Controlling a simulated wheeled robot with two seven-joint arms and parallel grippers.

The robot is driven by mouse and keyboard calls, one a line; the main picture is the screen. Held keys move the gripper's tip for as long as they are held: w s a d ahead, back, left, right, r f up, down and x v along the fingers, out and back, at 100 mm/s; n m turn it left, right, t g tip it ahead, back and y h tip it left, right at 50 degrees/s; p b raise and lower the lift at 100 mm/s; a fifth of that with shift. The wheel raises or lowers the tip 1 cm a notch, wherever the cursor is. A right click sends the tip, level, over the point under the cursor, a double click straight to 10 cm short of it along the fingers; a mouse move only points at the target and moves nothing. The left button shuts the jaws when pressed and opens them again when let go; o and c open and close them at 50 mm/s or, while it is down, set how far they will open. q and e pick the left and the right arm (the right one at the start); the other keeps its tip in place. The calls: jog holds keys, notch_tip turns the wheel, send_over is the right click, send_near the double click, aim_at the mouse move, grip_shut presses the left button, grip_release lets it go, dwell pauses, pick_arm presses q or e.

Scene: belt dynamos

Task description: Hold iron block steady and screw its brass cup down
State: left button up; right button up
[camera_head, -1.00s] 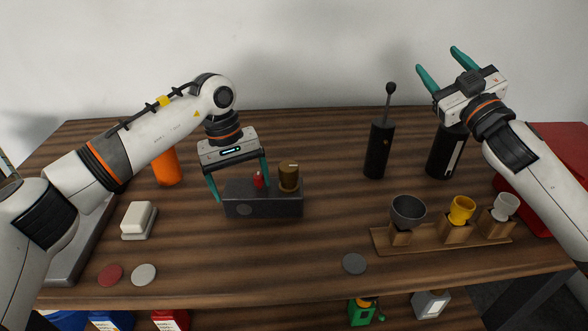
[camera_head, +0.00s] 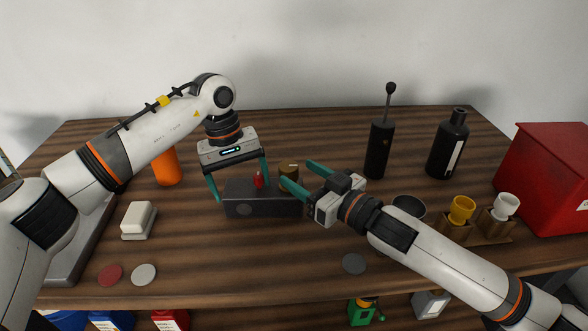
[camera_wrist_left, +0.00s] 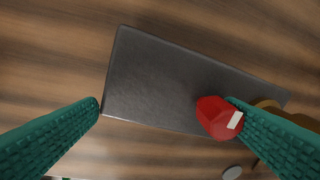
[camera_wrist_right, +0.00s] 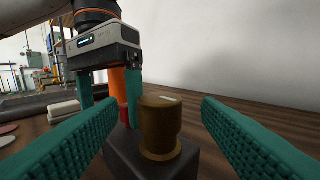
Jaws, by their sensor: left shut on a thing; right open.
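The dark iron block (camera_head: 262,206) lies on the wooden table, left of centre. My left gripper (camera_head: 238,190) is shut on the block from above; its fingers also show astride the block in the left wrist view (camera_wrist_left: 170,112). A red knob (camera_head: 259,180) stands on the block beside the left gripper's right finger. The brass cup (camera_head: 288,171) stands upright on the block's right part, partly hidden by a finger of my right gripper. In the right wrist view the brass cup (camera_wrist_right: 160,125) is between the open fingers of my right gripper (camera_wrist_right: 155,122), with gaps on both sides.
A wooden rack (camera_head: 465,237) with a grey cup (camera_head: 409,206), a yellow cup (camera_head: 462,209) and a white cup (camera_head: 507,206) stands at right, partly behind my right arm. Behind are a black cylinder with a lever (camera_head: 379,147), a black bottle (camera_head: 447,150) and a red box (camera_head: 548,180).

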aim_at(289, 174)
jog(key=shift+x, duration=1.55)
jog(key=shift+c, duration=0.6)
jog(key=c, duration=0.9)
jog(key=shift+a, duration=0.1)
jog(key=shift+a+m+t+h, duration=0.1)
jog(key=shift+m+t+h, duration=0.2)
jog(key=shift+h, duration=0.1)
jog(key=shift+s+a+m+t+h, duration=0.15)
jog(key=shift+m+t+h, duration=0.75)
jog(key=shift+h, duration=0.2)
jog(key=shift+a+m+t+h, duration=0.1)
jog(key=shift+m+t+h, duration=0.4)
jog(key=shift+m+h, duration=1.1)
jog(key=shift+a+m+t+h, duration=0.1)
jog(key=shift+m+t+h, duration=0.65)
jog(key=shift+h, duration=1.45)
jog(key=shift+m+g+h, duration=0.25)
jog(key=shift+m+h, duration=0.05)
jog(key=shift+m, duration=0.05)
